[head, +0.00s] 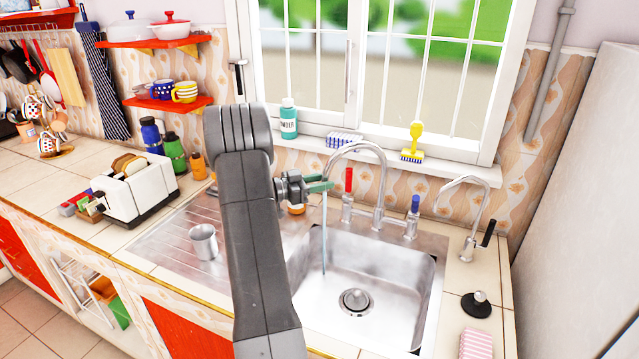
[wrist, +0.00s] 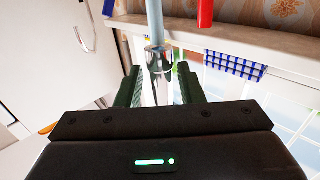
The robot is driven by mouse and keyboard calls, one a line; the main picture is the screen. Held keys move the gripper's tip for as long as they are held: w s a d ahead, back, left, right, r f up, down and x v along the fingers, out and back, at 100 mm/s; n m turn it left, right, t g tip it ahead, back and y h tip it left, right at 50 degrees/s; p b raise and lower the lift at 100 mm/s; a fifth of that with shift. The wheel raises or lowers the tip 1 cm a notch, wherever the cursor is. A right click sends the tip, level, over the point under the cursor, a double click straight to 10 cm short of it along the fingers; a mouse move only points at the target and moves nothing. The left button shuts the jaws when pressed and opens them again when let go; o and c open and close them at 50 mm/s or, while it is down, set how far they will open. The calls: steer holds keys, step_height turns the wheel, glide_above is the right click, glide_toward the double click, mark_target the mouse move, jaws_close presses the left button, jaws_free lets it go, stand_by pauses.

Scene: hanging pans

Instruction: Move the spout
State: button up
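The chrome spout (head: 379,185) arches over the sink, its outlet toward the left, and a stream of water (head: 324,235) falls from it. My gripper (head: 321,186) is at the outlet end of the spout, reaching in from the left. In the wrist view, which looks upside down, the spout's end (wrist: 157,60) stands between the two fingers of my gripper (wrist: 158,72). The fingers are apart, with visible gaps on both sides of the spout. Contact cannot be seen.
The red-handled tap (head: 348,182) and blue-handled tap (head: 413,208) flank the spout's base. The steel sink basin (head: 400,285) is below. A small curved faucet (head: 468,200) stands at right. A metal cup (head: 203,242) is on the drainboard. Bottle and brushes line the sill.

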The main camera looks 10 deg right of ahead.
steer(key=shift+o, duration=0.7)
steer(key=shift+d, duration=0.15)
steer(key=shift+f, duration=0.1)
steer(key=shift+a, duration=0.25)
